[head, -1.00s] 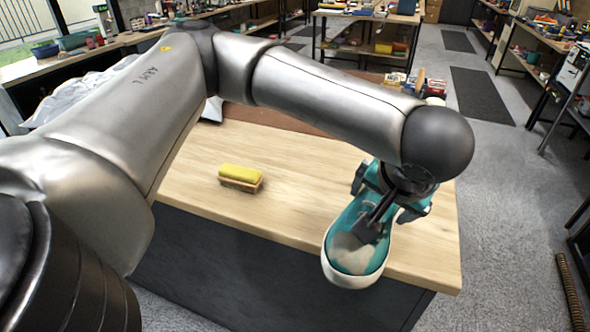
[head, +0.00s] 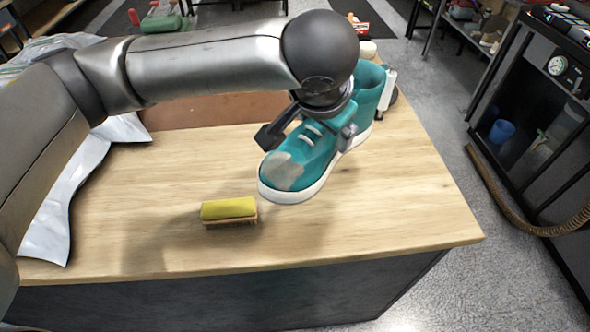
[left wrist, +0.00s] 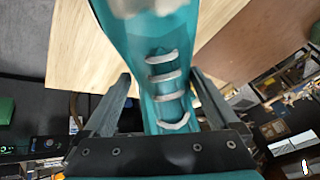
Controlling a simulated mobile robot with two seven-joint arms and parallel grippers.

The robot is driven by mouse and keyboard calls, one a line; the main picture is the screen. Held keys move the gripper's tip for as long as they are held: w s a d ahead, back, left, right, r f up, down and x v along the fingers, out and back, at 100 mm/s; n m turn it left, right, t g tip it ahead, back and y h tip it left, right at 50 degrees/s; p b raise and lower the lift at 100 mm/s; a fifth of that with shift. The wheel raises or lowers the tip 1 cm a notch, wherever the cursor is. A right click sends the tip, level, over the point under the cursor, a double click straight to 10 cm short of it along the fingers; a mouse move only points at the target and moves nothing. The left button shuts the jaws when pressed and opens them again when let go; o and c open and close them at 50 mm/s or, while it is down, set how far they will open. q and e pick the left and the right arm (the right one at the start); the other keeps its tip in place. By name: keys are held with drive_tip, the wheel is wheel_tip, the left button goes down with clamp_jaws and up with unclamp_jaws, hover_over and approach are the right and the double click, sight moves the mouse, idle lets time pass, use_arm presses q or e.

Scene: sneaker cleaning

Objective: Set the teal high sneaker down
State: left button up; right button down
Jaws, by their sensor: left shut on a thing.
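The teal high sneaker (head: 305,162) has a white sole, white laces and a pale patch on its toe. My left gripper (head: 309,137) comes down over it from above, with a dark finger on either side, and is shut on it. The toe points to the lower left, and the heel to the upper right. The sneaker is over the right part of the wooden bench top (head: 400,205); I cannot tell whether its sole touches. The left wrist view shows the sneaker's laced front (left wrist: 165,85) between the fingers. My right gripper is not in view.
A yellow-topped brush (head: 229,210) lies left of the sneaker's toe. Crumpled silvery sheeting (head: 75,190) covers the bench's left end. A brown mat (head: 215,110) lies at the back. White items (head: 389,85) stand behind the heel. The bench's front and right are bare.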

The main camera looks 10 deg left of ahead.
sight(357, 95)
use_arm(q)
drive_tip(key=w+d+r+m+g+h+p, duration=0.1)
drive_tip(key=w+d+r+m+h+p, duration=0.2)
drive_tip(key=m+p, duration=0.4)
wheel_tip(357, 95, up, 3)
drive_tip(key=d+h+p, duration=0.1)
drive_tip(key=d+p, duration=0.1)
drive_tip(key=p, duration=0.1)
drive_tip(key=shift+d+f+m+p, duration=0.15)
drive_tip(key=shift+d+m+p, duration=0.1)
drive_tip(key=shift+m+p, duration=0.05)
drive_tip(key=shift+a+f+p, duration=0.35)
drive_tip(key=shift+a+f, duration=0.1)
drive_tip(key=shift+f, duration=0.05)
drive_tip(key=shift+g, duration=0.3)
wheel_tip(357, 95, down, 20)
drive_tip(key=shift+a+f+b, duration=0.1)
drive_tip(key=shift+b, duration=0.9)
